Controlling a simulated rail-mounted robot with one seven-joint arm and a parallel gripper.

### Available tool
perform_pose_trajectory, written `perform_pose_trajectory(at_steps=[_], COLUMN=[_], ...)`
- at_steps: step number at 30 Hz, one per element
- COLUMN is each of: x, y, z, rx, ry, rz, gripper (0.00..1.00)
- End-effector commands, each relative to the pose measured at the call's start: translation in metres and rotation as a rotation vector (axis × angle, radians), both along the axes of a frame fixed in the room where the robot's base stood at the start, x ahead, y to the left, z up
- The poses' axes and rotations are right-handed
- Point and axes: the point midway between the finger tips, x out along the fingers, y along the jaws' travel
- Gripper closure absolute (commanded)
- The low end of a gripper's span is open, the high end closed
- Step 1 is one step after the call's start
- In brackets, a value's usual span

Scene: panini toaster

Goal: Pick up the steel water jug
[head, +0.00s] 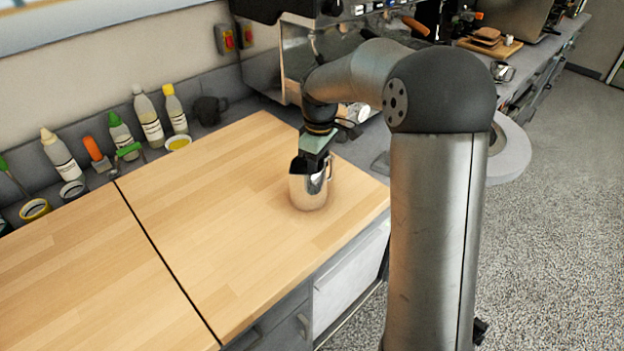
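The steel water jug (308,190) stands upright on the right part of the wooden worktop, its handle on the right side. My gripper (313,160) points down at the jug's top, overlapping the rim in the head view. The fingertips are dark and partly hidden against or behind the jug's rim. I cannot tell whether the fingers are open, shut or touching the rim.
Several bottles (148,118) and small bowls line the back ledge. A coffee machine (293,62) stands behind my arm. The wooden worktop (200,220) is clear left of the jug. Its front edge lies close to the jug.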

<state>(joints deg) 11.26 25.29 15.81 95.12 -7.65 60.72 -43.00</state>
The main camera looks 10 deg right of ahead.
Motion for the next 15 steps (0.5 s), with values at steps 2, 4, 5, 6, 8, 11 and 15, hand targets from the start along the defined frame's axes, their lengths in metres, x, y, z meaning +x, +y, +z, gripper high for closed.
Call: perform_pose_trajectory(at_steps=[2, 4, 5, 6, 8, 11, 15], x=[0.0, 0.0, 0.0, 0.0, 0.0, 0.0, 0.0], y=[0.0, 0.0, 0.0, 0.0, 0.0, 0.0, 0.0], z=[-0.009, -0.014, -0.016, -0.017, -0.017, -0.017, -0.017], rx=[0.0, 0.001, 0.001, 0.0, -0.001, -0.001, -0.001], ry=[0.001, 0.001, 0.001, 0.0, -0.001, -0.001, -0.001], rz=[0.0, 0.0, 0.0, 0.0, 0.0, 0.0, 0.0], gripper=[0.56, 0.56, 0.56, 0.56, 0.56, 0.56, 0.9])
